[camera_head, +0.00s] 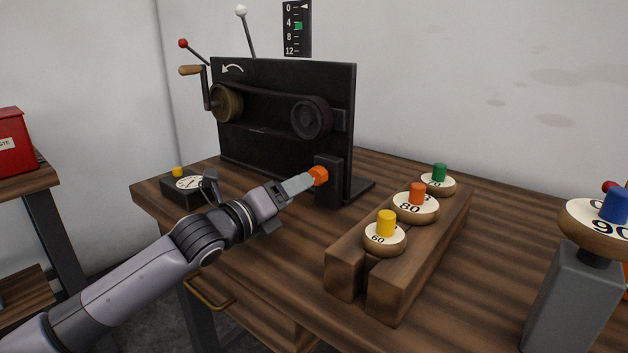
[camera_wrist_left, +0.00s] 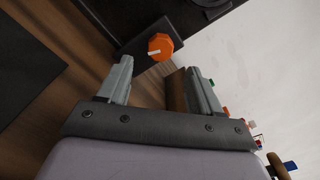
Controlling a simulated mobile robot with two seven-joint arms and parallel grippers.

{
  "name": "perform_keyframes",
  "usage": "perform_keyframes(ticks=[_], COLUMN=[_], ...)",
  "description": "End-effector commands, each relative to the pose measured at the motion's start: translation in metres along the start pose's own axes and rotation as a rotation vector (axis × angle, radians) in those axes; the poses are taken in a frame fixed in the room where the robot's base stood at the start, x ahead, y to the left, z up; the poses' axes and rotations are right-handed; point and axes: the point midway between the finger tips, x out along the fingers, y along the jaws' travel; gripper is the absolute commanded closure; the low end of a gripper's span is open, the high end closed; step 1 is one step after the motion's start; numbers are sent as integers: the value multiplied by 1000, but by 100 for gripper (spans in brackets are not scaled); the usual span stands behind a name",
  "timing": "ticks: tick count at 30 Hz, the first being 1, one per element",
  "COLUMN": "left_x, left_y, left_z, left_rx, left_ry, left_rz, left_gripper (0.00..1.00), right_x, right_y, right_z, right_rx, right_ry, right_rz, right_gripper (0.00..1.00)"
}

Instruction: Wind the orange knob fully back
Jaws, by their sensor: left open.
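The orange knob (camera_head: 319,176) sits on a dark upright block (camera_head: 329,187) at the front right of the black belt machine (camera_head: 340,85). In the left wrist view the knob (camera_wrist_left: 160,45) is faceted, with a small white mark on its face. My left gripper (camera_head: 304,182) is at the knob's left side in the head view, its fingertips overlapping the knob's edge. In the left wrist view my left gripper (camera_wrist_left: 159,67) is open and empty, with the knob just beyond the fingertips, roughly centred between them. Whether a finger touches it I cannot tell. My right gripper is out of view.
A wooden rack (camera_head: 399,275) with yellow, orange and green-knobbed discs stands right of my arm. A small dial gauge (camera_head: 187,184) lies left. A crank (camera_head: 192,71) and levers rise behind. A grey post (camera_head: 573,290) with a blue-knobbed disc stands at far right.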

Motion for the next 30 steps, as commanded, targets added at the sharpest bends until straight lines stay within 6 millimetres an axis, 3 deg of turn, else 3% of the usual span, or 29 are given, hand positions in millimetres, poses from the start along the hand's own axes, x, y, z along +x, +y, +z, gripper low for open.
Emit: perform_keyframes(ticks=[9,15,29,30], left_x=[39,54,60,60], left_y=[-1,0,0,0], left_z=[-1,-1,-1,-1], left_rx=[-1,0,0,0], left_ry=[1,2,1,1], left_rz=[0,0,0,0], left_gripper=[35,35,35,45], right_x=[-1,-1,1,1], right_y=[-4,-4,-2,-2], right_z=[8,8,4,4], right_rx=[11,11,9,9], right_ry=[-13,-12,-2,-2], right_rz=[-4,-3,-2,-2], right_gripper=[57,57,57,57])
